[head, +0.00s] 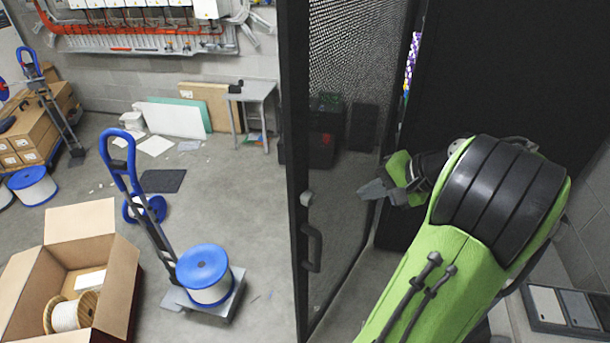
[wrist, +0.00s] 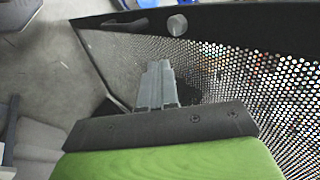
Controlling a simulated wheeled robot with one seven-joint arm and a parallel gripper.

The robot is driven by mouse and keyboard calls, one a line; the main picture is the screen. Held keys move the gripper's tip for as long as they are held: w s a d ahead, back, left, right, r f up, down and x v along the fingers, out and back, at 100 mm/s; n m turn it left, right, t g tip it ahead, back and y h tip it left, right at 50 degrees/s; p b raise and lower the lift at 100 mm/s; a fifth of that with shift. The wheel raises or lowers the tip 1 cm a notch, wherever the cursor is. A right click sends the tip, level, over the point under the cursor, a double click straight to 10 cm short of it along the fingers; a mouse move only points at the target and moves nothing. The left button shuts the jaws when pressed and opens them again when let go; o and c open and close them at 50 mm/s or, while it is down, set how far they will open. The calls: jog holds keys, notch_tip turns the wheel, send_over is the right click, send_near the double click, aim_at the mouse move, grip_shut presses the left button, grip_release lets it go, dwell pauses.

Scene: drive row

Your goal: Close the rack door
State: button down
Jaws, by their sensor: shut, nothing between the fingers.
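The rack door (head: 340,150) is a black frame with a perforated mesh panel, and it stands open, swung out from the dark rack (head: 500,70). On its outer edge are a black handle (head: 311,247) and a round grey knob (head: 306,199). My gripper (head: 372,190) is shut and empty, on the rack side of the door, close to the mesh. In the wrist view my shut fingers (wrist: 157,85) point toward the mesh (wrist: 215,75), with the grey knob (wrist: 177,25) beyond them. I cannot tell whether they touch the mesh.
A blue-handled trolley (head: 145,205) with a blue and white spool (head: 205,274) stands left of the door. An open cardboard box (head: 115,270) is at lower left. Bare floor (head: 240,190) lies between the trolley and the door. A grey panelled unit (head: 565,308) is at lower right.

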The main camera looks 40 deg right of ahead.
jog(key=b, duration=0.2)
send_near(311, 201)
jog(key=x, duration=0.5)
jog(key=shift+s+f, duration=0.2)
jog(key=shift+f, duration=0.05)
jog(key=shift+w+f, duration=0.1)
jog(key=shift+w, duration=0.55)
jog(key=shift+s+a, duration=0.1)
